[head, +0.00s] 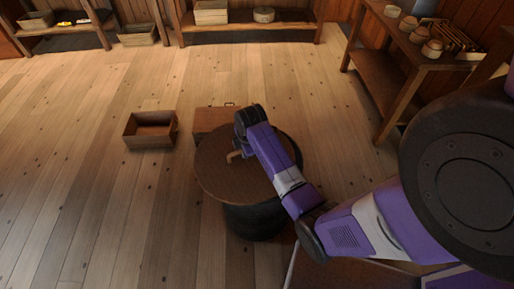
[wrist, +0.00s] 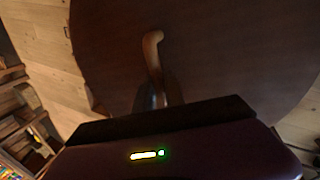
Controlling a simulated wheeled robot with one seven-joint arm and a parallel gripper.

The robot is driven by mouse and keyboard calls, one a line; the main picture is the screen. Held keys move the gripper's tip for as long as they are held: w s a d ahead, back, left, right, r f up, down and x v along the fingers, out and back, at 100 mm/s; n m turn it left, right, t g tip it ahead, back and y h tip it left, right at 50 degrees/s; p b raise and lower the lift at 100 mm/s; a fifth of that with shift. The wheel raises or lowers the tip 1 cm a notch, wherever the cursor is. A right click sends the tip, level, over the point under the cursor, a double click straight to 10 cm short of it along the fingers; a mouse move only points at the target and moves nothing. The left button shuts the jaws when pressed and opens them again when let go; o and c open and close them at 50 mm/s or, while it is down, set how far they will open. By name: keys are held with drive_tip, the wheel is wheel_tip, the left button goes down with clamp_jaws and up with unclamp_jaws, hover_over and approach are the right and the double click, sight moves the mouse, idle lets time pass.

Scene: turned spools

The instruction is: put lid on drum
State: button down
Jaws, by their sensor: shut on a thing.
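The lid (head: 222,183) is a wide, round, dark brown disc with a curved wooden handle on top. It hangs over or rests on the dark drum (head: 250,222); I cannot tell whether they touch. In the head view the lid looks set off to the left of the drum, whose dark side shows below it. My gripper (head: 238,154) is shut on the lid's handle, partly hidden by my wrist. In the wrist view the lid (wrist: 235,55) fills most of the picture, and the handle (wrist: 153,48) rises from between the fingers.
An open wooden box (head: 151,130) stands on the floor at left, and a brown case (head: 212,119) sits just behind the lid. A workbench (head: 392,58) with pots stands at right. Shelves (head: 245,24) line the back wall.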

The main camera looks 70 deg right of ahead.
drive_tip(key=shift+n, duration=0.7)
drive_tip(key=s+d, duration=0.1)
drive_tip(key=s+d+b, duration=0.1)
drive_tip(key=d, duration=0.1)
drive_tip(key=s+d, duration=0.1)
drive_tip(key=d, duration=0.1)
drive_tip(key=shift+s+d, duration=0.1)
drive_tip(key=shift+d, duration=0.1)
drive_tip(key=shift+f+b, duration=2.25)
drive_tip(key=shift+b, duration=0.35)
drive_tip(key=shift+f, duration=0.2)
drive_tip(key=shift+f+p, duration=0.2)
drive_tip(key=shift+p, duration=0.55)
drive_tip(key=c, duration=0.9)
unclamp_jaws()
drive_tip(key=shift+s+f, duration=0.1)
drive_tip(key=shift+f, duration=0.05)
drive_tip(key=shift+r+p, duration=0.95)
drive_tip(key=shift+p, duration=0.05)
drive_tip(key=shift+r+p, duration=3.4)
drive_tip(key=shift+p, duration=0.15)
